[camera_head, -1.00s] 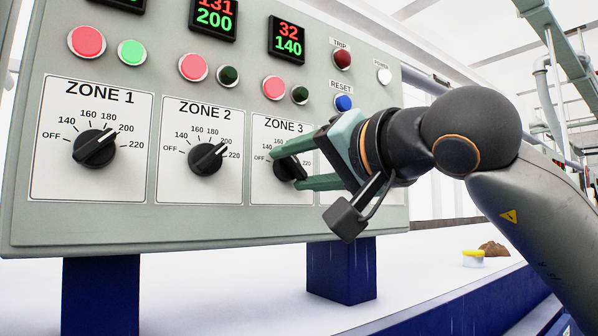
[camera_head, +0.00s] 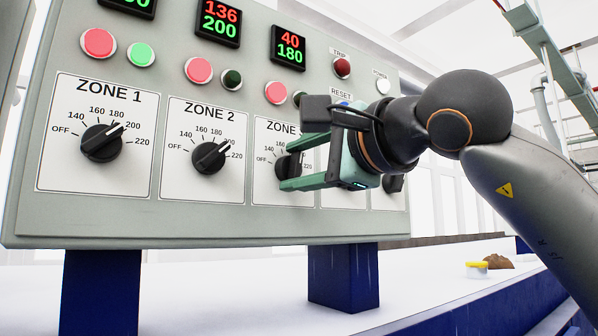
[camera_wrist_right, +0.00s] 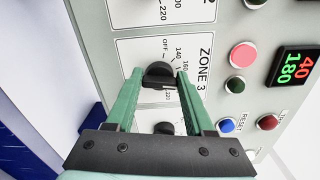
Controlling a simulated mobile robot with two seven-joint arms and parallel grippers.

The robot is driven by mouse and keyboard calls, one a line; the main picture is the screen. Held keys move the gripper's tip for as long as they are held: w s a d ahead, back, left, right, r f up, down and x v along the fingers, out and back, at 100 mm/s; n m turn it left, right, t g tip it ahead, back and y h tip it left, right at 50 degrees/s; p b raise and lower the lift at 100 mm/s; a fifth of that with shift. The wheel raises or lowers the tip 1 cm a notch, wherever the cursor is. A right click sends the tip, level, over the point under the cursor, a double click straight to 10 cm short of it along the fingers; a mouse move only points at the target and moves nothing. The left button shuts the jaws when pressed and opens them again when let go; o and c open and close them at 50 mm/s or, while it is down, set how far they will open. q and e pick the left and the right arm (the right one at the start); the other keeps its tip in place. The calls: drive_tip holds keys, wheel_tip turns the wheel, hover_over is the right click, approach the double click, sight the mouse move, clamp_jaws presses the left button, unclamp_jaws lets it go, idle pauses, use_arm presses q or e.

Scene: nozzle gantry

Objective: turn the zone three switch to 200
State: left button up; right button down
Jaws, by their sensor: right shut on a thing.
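The zone three switch is a black rotary knob (camera_head: 288,166) on a white plate marked ZONE 3, low on the grey panel. My right gripper (camera_head: 286,164) is shut on this knob, one green finger on each side. In the right wrist view the knob (camera_wrist_right: 158,75) sits between the fingertips of the gripper (camera_wrist_right: 155,80). The fingers cover part of the dial, so the exact pointer setting is hard to read. The zone three display (camera_head: 289,48) shows red 40 over green 180. My left gripper is not in view.
The zone one knob (camera_head: 102,142) and zone two knob (camera_head: 210,157) are left of my gripper. Push buttons and lamps, such as the red zone three one (camera_head: 276,93), sit above. Another black knob (camera_head: 393,183) is partly hidden behind my right gripper.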

drive_tip(key=shift+m, duration=0.9)
drive_tip(key=m+b, duration=0.1)
drive_tip(key=m, duration=0.2)
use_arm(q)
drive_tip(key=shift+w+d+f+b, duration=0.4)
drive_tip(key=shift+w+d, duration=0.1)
use_arm(e)
drive_tip(key=shift+d+r+m, duration=0.1)
drive_tip(key=shift+m, duration=0.8)
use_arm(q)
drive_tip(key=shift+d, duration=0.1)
use_arm(e)
drive_tip(key=c, duration=0.6)
unclamp_jaws()
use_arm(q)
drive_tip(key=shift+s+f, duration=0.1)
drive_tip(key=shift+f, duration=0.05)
use_arm(e)
drive_tip(key=o, duration=0.3)
